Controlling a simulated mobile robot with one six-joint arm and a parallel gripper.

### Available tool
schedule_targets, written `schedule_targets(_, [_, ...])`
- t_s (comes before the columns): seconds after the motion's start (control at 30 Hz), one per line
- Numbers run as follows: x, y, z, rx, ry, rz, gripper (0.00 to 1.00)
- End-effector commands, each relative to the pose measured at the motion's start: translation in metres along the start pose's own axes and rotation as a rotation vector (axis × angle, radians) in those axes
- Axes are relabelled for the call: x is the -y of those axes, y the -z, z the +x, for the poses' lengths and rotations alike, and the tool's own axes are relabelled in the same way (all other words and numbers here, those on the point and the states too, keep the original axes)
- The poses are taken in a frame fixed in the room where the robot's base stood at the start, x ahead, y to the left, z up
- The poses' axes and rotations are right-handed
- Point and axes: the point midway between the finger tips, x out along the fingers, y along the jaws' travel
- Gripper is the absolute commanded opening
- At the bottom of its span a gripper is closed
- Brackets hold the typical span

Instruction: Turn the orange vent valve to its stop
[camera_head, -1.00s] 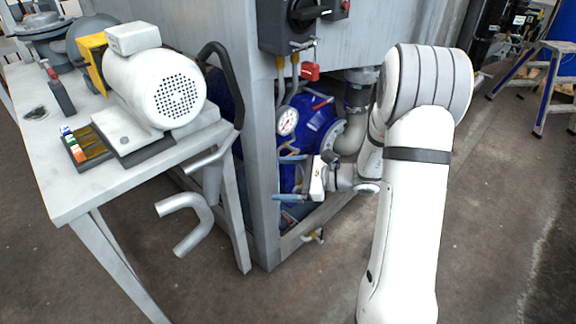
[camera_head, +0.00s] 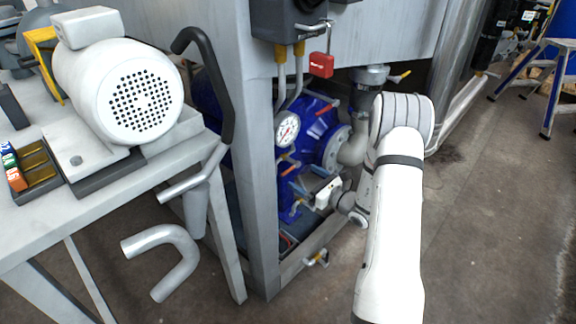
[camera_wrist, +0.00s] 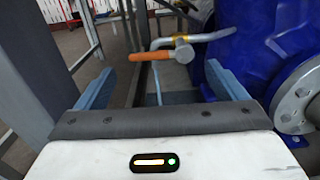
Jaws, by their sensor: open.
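In the wrist view, the orange vent valve handle (camera_wrist: 150,56) lies roughly crosswise, joined at its right to a bent metal pipe piece with a yellow band. My gripper (camera_wrist: 160,74) is open, its blue fingers on either side of the view. The handle appears between and beyond the fingertips, and nothing is held. Whether a finger touches it cannot be told. In the head view, my gripper (camera_head: 303,180) is low in the frame opening, beside the blue pump (camera_head: 316,122). The handle is small and hard to make out there.
A grey post (camera_head: 263,190) stands just left of my gripper. A pressure gauge (camera_head: 287,129) and a red padlock (camera_head: 321,65) are above it. A bench (camera_head: 40,235) with a white motor (camera_head: 125,92) is at left.

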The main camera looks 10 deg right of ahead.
Motion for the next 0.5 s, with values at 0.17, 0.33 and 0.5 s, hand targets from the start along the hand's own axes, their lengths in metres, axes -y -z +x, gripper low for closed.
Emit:
schedule_targets(0.17, [-0.002,0.002,0.031,0.002,-0.006,-0.004,0.91])
schedule_targets(0.33, [-0.002,0.001,0.056,0.002,-0.005,-0.003,0.91])
schedule_targets(0.5, [-0.002,0.0,0.068,0.001,-0.004,-0.001,0.91])
